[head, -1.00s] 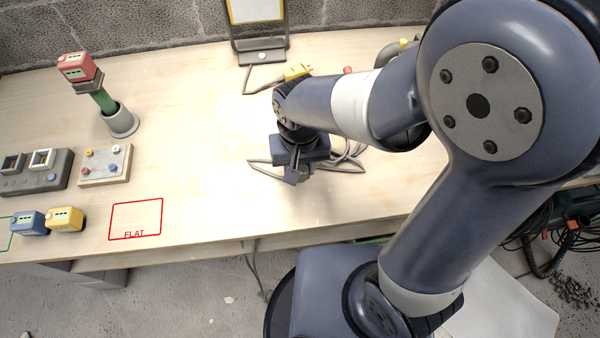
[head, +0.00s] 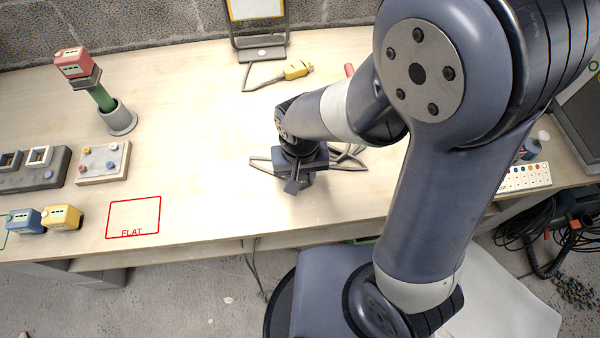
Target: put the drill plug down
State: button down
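My gripper (head: 293,187) points down over the middle of the bench, seen from behind and above. Its fingers are small and dark, and whether they are open or shut does not show. A grey cable (head: 346,160) runs in loops behind and on both sides of it. No drill plug can be made out at the fingers; the gripper body may hide it. A yellow plug (head: 298,69) on a grey cord lies on the bench further back, clear of my gripper; I cannot tell whether it is the drill's.
A red outline marked FLAT (head: 134,218) is empty on the bench (head: 200,150) at left. Blue (head: 27,221) and yellow (head: 62,217) blocks sit left of it. A grey holder (head: 120,120) carries a green post and red block (head: 75,62). A framed stand (head: 260,50) is at the back.

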jog(key=c, duration=0.9)
grip_release()
jog(key=shift+c, duration=0.2)
notch_tip(320, 180, up, 13)
jog(key=shift+r+p, duration=0.1)
jog(key=shift+p, duration=1.15)
jog(key=shift+f, duration=0.2)
notch_tip(320, 180, down, 13)
jog(key=shift+f+b, duration=0.1)
jog(key=shift+b, duration=1.15)
jog(key=shift+r+p, duration=0.4)
jog(key=shift+r, duration=0.15)
jog(key=shift+f, duration=0.1)
